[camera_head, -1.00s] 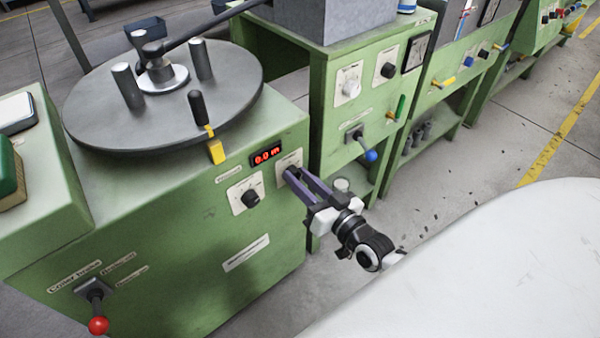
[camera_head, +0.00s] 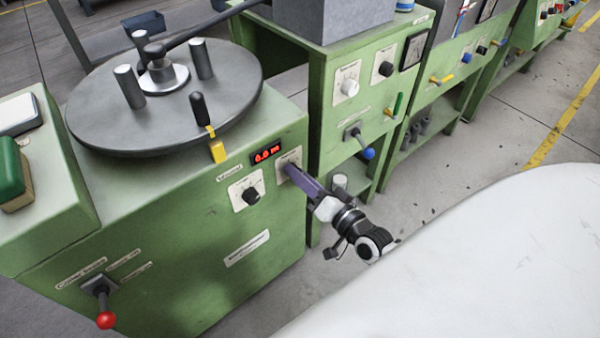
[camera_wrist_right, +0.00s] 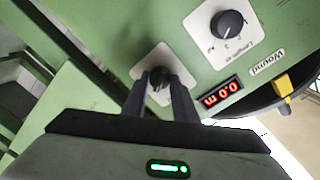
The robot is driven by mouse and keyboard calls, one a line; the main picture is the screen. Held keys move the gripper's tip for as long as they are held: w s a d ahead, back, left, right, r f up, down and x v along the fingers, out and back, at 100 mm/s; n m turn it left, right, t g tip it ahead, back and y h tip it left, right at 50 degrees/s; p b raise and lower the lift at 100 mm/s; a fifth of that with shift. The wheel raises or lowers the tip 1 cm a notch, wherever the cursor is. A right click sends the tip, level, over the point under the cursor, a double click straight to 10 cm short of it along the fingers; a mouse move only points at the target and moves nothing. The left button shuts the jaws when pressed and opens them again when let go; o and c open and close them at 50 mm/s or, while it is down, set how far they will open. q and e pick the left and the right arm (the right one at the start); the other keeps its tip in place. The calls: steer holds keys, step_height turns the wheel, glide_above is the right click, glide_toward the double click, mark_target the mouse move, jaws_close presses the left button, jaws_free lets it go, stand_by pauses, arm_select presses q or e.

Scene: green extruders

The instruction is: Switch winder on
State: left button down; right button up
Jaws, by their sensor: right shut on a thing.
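The winder is the green machine (camera_head: 200,262) with a round grey disc (camera_head: 100,95) on top. On its front, right of the red display (camera_head: 266,153), is a pale plate (camera_head: 296,155); this plate (camera_wrist_right: 146,67) also shows in the right wrist view. My right gripper (camera_head: 290,170) reaches this plate with its fingertips. In the right wrist view the gripper (camera_wrist_right: 160,77) is shut on a black knob (camera_wrist_right: 158,85) on the plate, and the fingers partly hide it. My left gripper is not in view.
A second black dial (camera_head: 250,196) sits left of the held knob. A yellow piece (camera_head: 218,152) is at the disc's edge. A red-ball lever (camera_head: 105,319) is lower left, a blue-ball lever (camera_head: 368,153) on the neighbouring machine. Bare floor (camera_head: 470,165) lies to the right.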

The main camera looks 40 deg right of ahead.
stand_by(0.3)
steer(key=o, duration=1)
steer(key=shift+o, duration=0.2)
steer(key=s+p, duration=0.1)
steer(key=s, duration=0.9)
steer(key=shift+s+d+r, duration=0.15)
steer(key=shift+d+r, duration=0.1)
steer(key=shift+d, duration=0.05)
steer(key=shift+a, duration=0.1)
